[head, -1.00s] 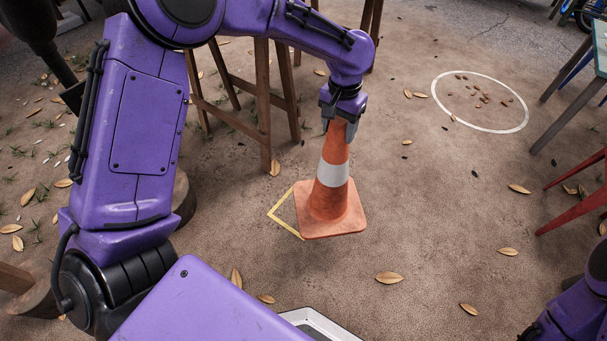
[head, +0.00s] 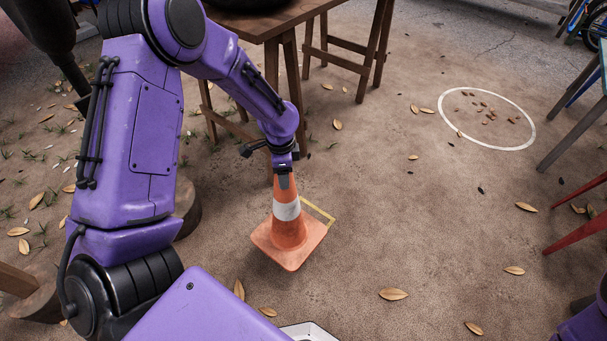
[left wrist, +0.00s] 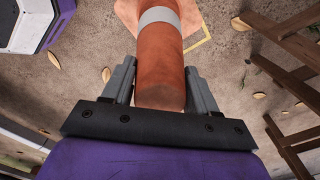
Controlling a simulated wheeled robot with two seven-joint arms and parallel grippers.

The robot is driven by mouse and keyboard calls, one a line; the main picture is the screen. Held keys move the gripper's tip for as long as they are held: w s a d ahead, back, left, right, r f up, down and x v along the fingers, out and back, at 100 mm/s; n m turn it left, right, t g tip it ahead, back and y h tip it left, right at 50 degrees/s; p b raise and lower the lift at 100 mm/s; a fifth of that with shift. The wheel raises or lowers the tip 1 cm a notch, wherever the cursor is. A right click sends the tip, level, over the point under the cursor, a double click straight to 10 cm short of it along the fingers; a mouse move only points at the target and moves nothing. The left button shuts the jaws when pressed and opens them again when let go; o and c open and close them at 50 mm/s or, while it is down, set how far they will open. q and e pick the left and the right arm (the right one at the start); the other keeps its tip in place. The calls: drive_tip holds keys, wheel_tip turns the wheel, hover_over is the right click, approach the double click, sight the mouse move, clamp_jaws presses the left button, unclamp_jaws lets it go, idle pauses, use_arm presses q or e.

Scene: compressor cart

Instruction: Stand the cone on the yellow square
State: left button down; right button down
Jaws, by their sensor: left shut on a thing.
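The orange cone (head: 289,232) with a white band is upright, perhaps slightly tilted, in the head view. My left gripper (head: 284,182) is shut on its top. In the left wrist view the cone (left wrist: 160,62) runs between the two fingers (left wrist: 160,90), its base away from the camera. The yellow square (head: 322,212) is a painted outline on the ground. Only its far right corner shows behind the cone's base; the rest is hidden. A piece of the yellow line shows beside the cone in the left wrist view (left wrist: 207,38). I cannot tell how far the base is above the ground. My right gripper is out of view.
A wooden table (head: 262,27) with sawhorse-like legs stands behind the cone. A white circle (head: 440,101) with small scattered bits lies at the right. Red legs (head: 577,213) stand at the right edge. The ground right of the cone is open, with scattered leaves.

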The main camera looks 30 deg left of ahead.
use_arm(q)
drive_tip(key=w+a+f+b, duration=0.2)
drive_tip(key=w+f+b, duration=0.4)
drive_tip(key=w+f, duration=0.6)
drive_tip(key=shift+w+f, duration=0.35)
drive_tip(key=shift+w, duration=0.45)
drive_tip(key=shift+f+b, duration=0.1)
drive_tip(key=shift+b, duration=0.2)
drive_tip(key=shift+c, duration=1.5)
unclamp_jaws()
drive_tip(key=shift+s, duration=0.1)
wheel_tip(320, 180, up, 12)
drive_tip(key=p, duration=0.3)
drive_tip(key=shift+p, duration=0.3)
